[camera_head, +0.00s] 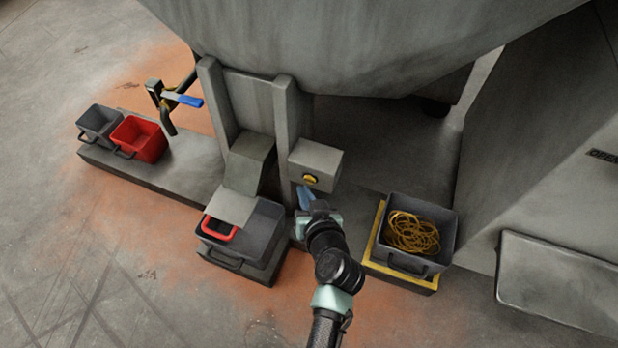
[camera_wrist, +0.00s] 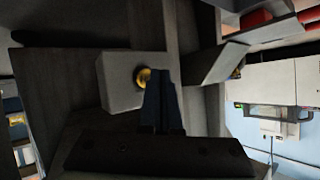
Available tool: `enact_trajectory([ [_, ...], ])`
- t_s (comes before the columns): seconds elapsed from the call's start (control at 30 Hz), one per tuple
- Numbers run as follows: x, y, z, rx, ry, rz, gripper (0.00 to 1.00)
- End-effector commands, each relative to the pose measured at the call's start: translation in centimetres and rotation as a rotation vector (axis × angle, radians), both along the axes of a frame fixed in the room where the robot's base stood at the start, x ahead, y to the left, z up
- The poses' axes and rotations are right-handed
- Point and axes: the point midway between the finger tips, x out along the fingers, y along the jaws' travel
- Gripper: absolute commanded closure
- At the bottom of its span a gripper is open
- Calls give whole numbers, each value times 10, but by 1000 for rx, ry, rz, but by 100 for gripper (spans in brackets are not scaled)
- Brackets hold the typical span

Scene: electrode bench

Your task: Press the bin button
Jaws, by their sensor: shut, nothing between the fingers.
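The yellow button (camera_head: 311,178) is on the front face of a grey box (camera_head: 318,160) beside the chute post. My gripper (camera_head: 305,192) is shut and empty, with its blue fingertips just below and slightly left of the button in the head view. In the wrist view the button (camera_wrist: 142,77) shows at the fingertips (camera_wrist: 159,76) and is partly hidden by them. I cannot tell whether they touch it. A dark grey bin (camera_head: 262,243) stands under the chute (camera_head: 247,165), with a red handled container (camera_head: 222,228) partly visible inside it.
A grey bin of yellow cord (camera_head: 447,243) stands right of my arm on a yellow-edged base. A red bin (camera_head: 150,140) and a grey bin (camera_head: 99,122) stand at left by a blue-handled valve (camera_head: 182,99). A large hopper (camera_head: 350,45) hangs above.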

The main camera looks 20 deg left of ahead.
Motion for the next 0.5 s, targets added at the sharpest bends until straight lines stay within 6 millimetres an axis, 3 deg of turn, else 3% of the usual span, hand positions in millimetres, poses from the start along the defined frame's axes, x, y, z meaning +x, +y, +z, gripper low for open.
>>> enact_trajectory([
  [0.5, -44, 2, 0, 1, 1, 1, 100],
])
